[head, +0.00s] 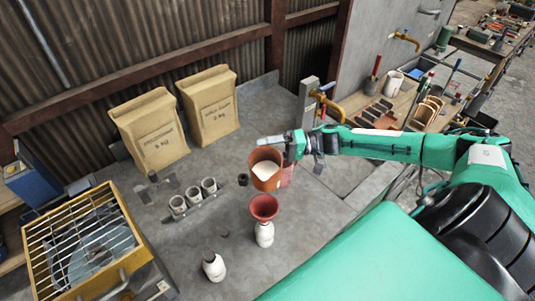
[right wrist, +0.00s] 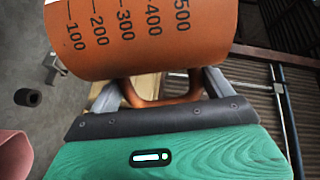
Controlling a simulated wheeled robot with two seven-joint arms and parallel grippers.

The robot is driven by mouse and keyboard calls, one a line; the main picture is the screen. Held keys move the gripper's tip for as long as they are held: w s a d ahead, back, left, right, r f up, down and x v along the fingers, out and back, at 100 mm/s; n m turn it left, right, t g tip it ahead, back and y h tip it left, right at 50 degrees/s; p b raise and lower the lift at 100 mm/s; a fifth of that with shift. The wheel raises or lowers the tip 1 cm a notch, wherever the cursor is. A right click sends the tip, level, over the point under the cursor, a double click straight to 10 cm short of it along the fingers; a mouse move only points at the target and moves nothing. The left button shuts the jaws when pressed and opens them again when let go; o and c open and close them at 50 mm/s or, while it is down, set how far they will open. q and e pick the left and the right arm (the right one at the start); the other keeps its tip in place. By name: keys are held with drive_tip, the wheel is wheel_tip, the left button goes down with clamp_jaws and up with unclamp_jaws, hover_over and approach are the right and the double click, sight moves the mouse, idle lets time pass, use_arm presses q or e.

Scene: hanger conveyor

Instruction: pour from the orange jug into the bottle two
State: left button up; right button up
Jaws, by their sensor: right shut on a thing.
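The orange jug (head: 266,181) holds white contents and is up off the bench in the head view. My right gripper (head: 298,146) is shut on its handle; the right wrist view shows the handle (right wrist: 165,100) between the fingers and the scale on the jug (right wrist: 130,35). A white bottle (head: 264,236) with a red funnel (head: 264,206) in its neck stands just nearer than the jug. I cannot read which is bottle two. My left gripper is not in view.
Several grey cups (head: 193,196) stand in a rack left of the jug, near a small dark cylinder (head: 243,179). Two tan sacks (head: 148,131) stand behind. A yellow-framed grate (head: 82,246) is at left. A brass tap (head: 328,103) stands behind my right arm.

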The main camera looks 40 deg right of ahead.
sight(267, 149)
drive_tip(key=shift+w+r+n, duration=0.1)
drive_tip(key=shift+w+n, duration=0.1)
drive_tip(key=shift+n, duration=0.2)
drive_tip(key=shift+s+r, duration=0.15)
drive_tip(key=shift+r, duration=0.05)
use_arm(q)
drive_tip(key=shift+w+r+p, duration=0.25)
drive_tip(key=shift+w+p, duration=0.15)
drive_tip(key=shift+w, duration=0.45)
use_arm(e)
drive_tip(key=shift+d+r+n+h, duration=0.15)
drive_tip(key=shift+r+n+h, duration=0.15)
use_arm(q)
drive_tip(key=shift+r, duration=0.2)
use_arm(e)
drive_tip(key=shift+r, duration=0.1)
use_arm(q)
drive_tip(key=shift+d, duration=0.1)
use_arm(e)
drive_tip(key=shift+r+n+h, duration=0.15)
drive_tip(key=shift+r+n, duration=0.1)
drive_tip(key=shift+n, duration=0.4)
drive_tip(key=shift+r+n+h, duration=0.15)
drive_tip(key=shift+r+n, duration=0.1)
drive_tip(key=shift+n, duration=0.4)
